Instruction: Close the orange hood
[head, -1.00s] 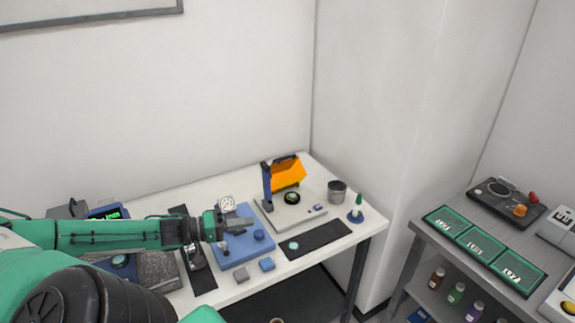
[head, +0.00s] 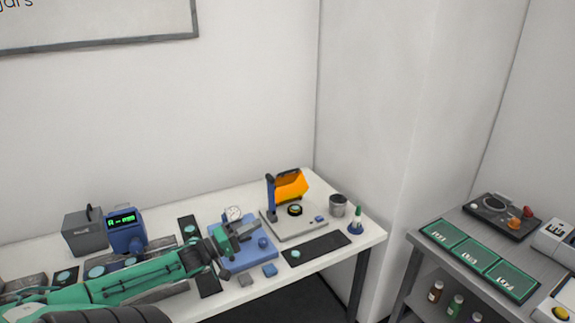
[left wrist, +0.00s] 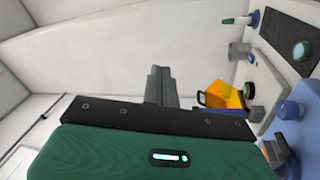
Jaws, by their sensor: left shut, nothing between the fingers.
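The orange hood (head: 292,187) is raised and tilted on the flatness interferometer, a light base (head: 291,226) with a dark blue post (head: 271,199) at the back right of the white table. A round dark stage (head: 295,210) shows uncovered below the hood. In the left wrist view the hood (left wrist: 226,96) is right of the fingers, apart from them. My left gripper (head: 252,233) is shut and empty, over the blue plate left of the interferometer; its fingers also show in the left wrist view (left wrist: 158,84). My right gripper is not in view.
A blue plate (head: 236,261) with a dial gauge (head: 233,213) lies under my left gripper. A metal cup (head: 338,205) and a green-tipped bottle (head: 357,221) stand right of the interferometer. A black mat (head: 316,247) lies in front. A blue display unit (head: 126,231) stands at left.

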